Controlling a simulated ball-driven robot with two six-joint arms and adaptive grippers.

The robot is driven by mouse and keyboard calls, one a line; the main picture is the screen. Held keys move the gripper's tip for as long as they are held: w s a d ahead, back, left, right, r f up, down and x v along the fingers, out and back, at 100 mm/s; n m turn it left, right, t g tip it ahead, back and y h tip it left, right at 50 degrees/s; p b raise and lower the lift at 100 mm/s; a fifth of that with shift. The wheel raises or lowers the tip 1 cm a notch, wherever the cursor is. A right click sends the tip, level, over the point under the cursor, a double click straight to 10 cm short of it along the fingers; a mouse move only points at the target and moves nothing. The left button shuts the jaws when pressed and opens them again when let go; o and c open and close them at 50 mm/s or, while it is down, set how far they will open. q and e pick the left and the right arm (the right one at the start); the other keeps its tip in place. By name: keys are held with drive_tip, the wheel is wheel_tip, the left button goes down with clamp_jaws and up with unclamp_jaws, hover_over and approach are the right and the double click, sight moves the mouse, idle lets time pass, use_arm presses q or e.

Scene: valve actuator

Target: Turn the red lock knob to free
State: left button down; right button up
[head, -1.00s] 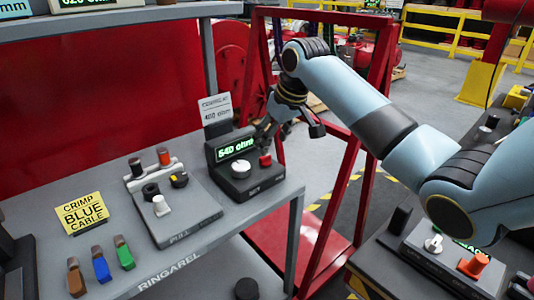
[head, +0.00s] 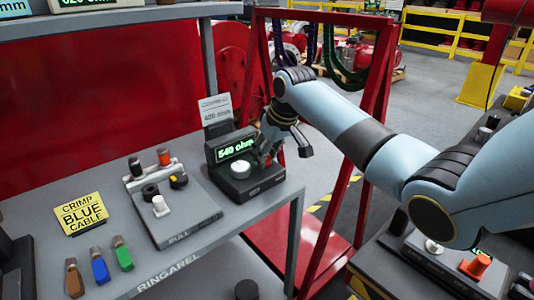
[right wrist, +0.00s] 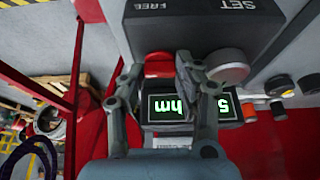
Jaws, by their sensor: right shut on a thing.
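The red lock knob (right wrist: 158,64) shows in the right wrist view on the front of a dark box (right wrist: 200,25), which carries upside-down FREE and SET lettering. My right gripper (right wrist: 158,72) is shut on the knob, a finger on each side. In the head view, the same dark box (head: 250,187) stands at the table's right end with a green "540 ohm" display (head: 236,149) and a white dial (head: 240,169). My right gripper (head: 266,158) reaches its right part from behind and hides most of the knob. My left gripper is not in view.
A grey PULL fixture (head: 180,222) with several posts stands left of the box. A yellow CRIMP BLUE CABLE sign (head: 81,213) and brown, blue and green handled pieces are farther left. A red frame (head: 325,225) stands just right of the table.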

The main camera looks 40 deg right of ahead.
drive_tip(key=c, duration=0.3)
